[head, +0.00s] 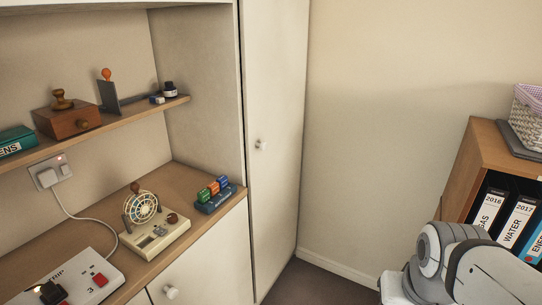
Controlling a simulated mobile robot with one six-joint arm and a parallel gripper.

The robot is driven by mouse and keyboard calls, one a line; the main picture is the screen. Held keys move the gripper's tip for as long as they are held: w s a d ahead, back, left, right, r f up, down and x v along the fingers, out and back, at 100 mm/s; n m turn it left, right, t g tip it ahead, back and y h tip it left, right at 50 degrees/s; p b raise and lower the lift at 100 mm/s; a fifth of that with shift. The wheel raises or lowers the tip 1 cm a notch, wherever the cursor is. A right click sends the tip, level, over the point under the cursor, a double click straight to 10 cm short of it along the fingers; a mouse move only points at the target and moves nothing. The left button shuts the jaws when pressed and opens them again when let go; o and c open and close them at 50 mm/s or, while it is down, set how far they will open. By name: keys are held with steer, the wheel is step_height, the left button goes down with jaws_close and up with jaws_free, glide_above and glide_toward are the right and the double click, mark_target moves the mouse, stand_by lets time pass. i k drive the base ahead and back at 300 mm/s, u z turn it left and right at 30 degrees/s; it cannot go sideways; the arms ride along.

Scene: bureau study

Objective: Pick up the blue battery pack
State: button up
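A small blue block (224,182), which looks like the blue battery pack, sits at the right end of a row of coloured blocks. The row stands in a dark blue holder (216,202) on the wooden desk surface, near the tall cabinet. The blue block's lower part is hidden in the holder. Part of my arm shows at the lower right, well apart from the holder. My gripper is not in view.
A cream device with a wheel (157,235) stands left of the holder. A white power strip (75,278) lies at the front left. A shelf (130,121) with a wooden box (66,120) overhangs the desk. A tall cabinet (275,140) stands right; a binder shelf (463,160) is far right.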

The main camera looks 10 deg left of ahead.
mark_target(222, 182)
steer(key=u, duration=0.4)
steer(key=i, duration=1.35)
steer(key=u, duration=0.85)
steer(key=i, duration=0.3)
steer(key=u, duration=0.4)
